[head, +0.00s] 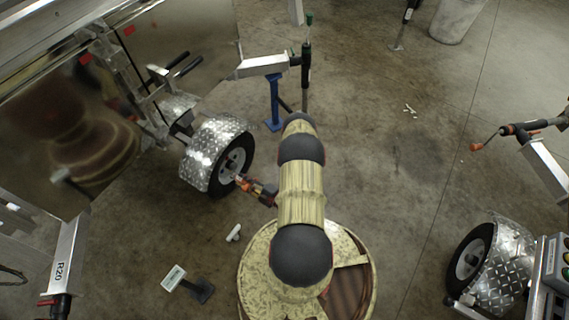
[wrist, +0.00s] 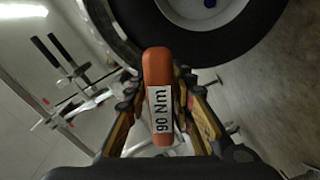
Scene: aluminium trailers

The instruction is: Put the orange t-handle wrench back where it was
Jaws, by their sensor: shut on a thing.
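The orange t-handle wrench (wrist: 157,70) fills the middle of the wrist view, with a white label reading "90 Nm" on it. My gripper (wrist: 160,92) is shut on it, with a dark and yellow finger on each side. In the head view my gripper (head: 250,186) is at the wheel (head: 236,160) of the left trailer, by its hub. A small orange part of the wrench (head: 240,178) shows there. The far end of the wrench is hidden, so I cannot tell whether it touches the wheel.
A diamond-plate fender (head: 205,145) covers the wheel's left side. A small sign on a stand (head: 174,278) and a white piece (head: 234,233) are on the floor nearby. Another trailer's wheel and fender (head: 503,265) stand at right. The floor between is mostly clear.

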